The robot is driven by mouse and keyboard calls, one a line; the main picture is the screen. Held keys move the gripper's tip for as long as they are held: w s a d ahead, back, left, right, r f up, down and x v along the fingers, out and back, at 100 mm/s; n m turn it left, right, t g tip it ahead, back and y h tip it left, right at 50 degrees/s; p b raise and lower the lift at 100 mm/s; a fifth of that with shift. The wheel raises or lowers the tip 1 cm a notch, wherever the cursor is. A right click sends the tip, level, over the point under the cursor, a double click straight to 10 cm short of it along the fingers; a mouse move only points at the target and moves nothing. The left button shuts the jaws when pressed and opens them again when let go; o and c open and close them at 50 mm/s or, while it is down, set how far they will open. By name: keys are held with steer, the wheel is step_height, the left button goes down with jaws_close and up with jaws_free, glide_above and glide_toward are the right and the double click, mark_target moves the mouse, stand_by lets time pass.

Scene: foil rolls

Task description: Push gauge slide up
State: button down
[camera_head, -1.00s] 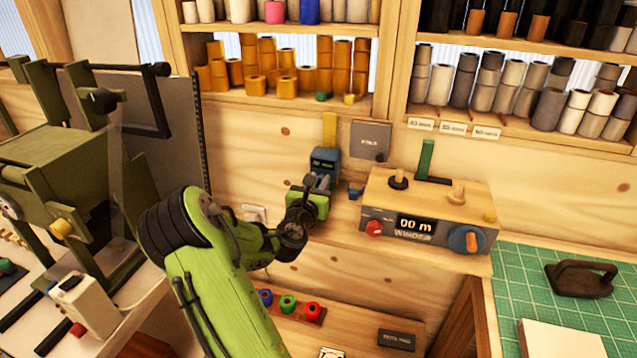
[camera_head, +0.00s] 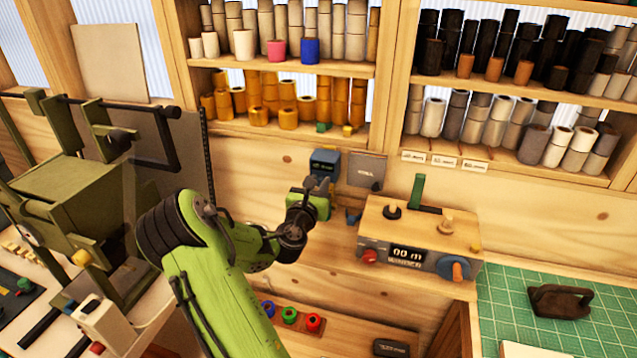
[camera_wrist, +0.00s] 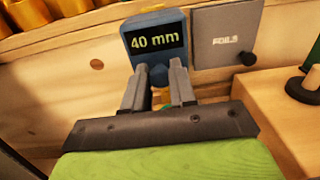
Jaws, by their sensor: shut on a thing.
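The gauge slide (camera_head: 325,161) is a blue block with a dark display on the back wooden wall. In the wrist view the gauge slide (camera_wrist: 155,38) reads "40 mm" and has a round blue knob (camera_wrist: 158,75) low on its front. My gripper (camera_head: 322,186) is shut on this knob, with one grey finger on each side. In the wrist view my gripper (camera_wrist: 161,76) hides part of the knob, and a bit of yellow shows between the fingers below it. The yellow strip above the slide is not visible now.
A grey foil plate (camera_head: 367,172) with a dark knob hangs just right of the slide. A wooden winder box (camera_head: 418,235) stands at the right. Shelves with yellow rolls (camera_head: 288,105) are above. Red, green and blue rolls (camera_head: 290,316) sit below.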

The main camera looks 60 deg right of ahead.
steer(key=shift+r, duration=0.35)
steer(key=c, duration=1.3)
jaws_free()
steer(key=shift+c, duration=0.2)
steer(key=o, duration=0.4)
steer(key=shift+f, duration=0.1)
steer(key=s+a+b, duration=0.1)
steer(key=a+b, duration=0.3)
steer(key=a, duration=0.1)
steer(key=a+b, duration=0.4)
steer(key=a, duration=0.1)
steer(key=s+a+b, duration=0.1)
steer(key=a+b, duration=0.3)
steer(key=a, duration=0.1)
steer(key=shift+s+a+f, duration=0.1)
steer(key=shift+s+a, duration=0.2)
